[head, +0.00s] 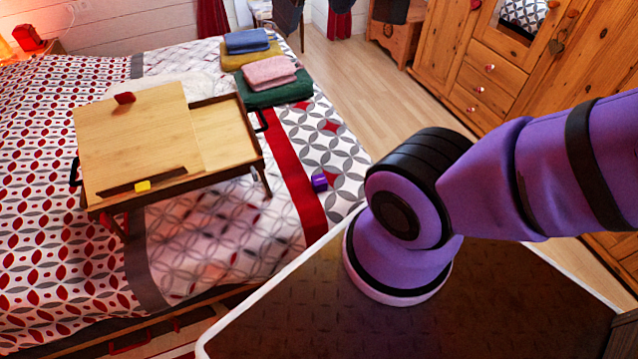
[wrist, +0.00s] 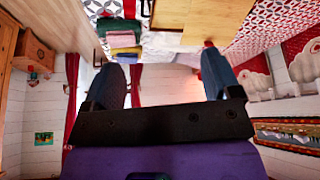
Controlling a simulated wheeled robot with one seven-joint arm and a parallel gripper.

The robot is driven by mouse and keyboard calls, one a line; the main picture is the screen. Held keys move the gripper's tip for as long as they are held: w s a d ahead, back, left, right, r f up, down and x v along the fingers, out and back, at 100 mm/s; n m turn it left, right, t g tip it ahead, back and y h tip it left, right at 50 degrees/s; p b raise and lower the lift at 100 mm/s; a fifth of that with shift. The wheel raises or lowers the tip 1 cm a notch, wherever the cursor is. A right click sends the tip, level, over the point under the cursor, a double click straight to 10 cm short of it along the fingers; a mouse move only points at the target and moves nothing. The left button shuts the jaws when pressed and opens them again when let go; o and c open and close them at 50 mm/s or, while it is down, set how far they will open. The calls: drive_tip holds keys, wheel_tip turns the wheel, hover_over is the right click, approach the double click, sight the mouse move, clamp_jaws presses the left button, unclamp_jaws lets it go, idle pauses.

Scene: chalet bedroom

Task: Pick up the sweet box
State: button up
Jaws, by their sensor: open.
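Three small items could be the sweet box, and I cannot tell which it is. A purple box (head: 319,182) lies on the patterned bed cover right of the bed table. A small yellow block (head: 143,185) sits at the near edge of the wooden bed table (head: 135,135). A small dark red item (head: 124,98) lies near the table's far edge. My gripper (wrist: 162,75) shows in the wrist view with its two fingers wide apart and nothing between them. It is out of sight in the head view, where only my purple arm shows at the right.
Folded cloths, blue (head: 246,41), pink (head: 269,72) and green (head: 274,93), are stacked on the bed (head: 215,235) beyond the table. A wooden wardrobe (head: 480,75) stands at the right. The wooden floor (head: 345,75) between bed and wardrobe is clear.

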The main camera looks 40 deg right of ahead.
drive_tip(key=w+d+f+m+g, duration=0.1)
drive_tip(key=w+d+f, duration=0.1)
drive_tip(key=w+f, duration=0.35)
drive_tip(key=w+d+f, duration=0.2)
drive_tip(key=w, duration=0.6)
drive_tip(key=w+d+f+m+g, duration=0.1)
drive_tip(key=w+d+f, duration=0.2)
drive_tip(key=w+f, duration=0.3)
drive_tip(key=w+d+f+m+g, duration=0.1)
drive_tip(key=w+d+f, duration=0.3)
drive_tip(key=f, duration=0.4)
drive_tip(key=m+g, duration=0.2)
approach(319, 179)
drive_tip(key=shift+w+a+f, duration=0.1)
drive_tip(key=shift+w+a, duration=0.05)
drive_tip(key=shift+w, duration=0.25)
drive_tip(key=shift+s+f, duration=0.2)
drive_tip(key=shift+f, duration=0.45)
drive_tip(key=shift+s+d+f, duration=0.1)
drive_tip(key=shift+f, duration=2.5)
drive_tip(key=shift+d+f, duration=0.1)
drive_tip(key=shift+f, duration=2.5)
drive_tip(key=c, duration=1)
drive_tip(key=shift+r, duration=0.2)
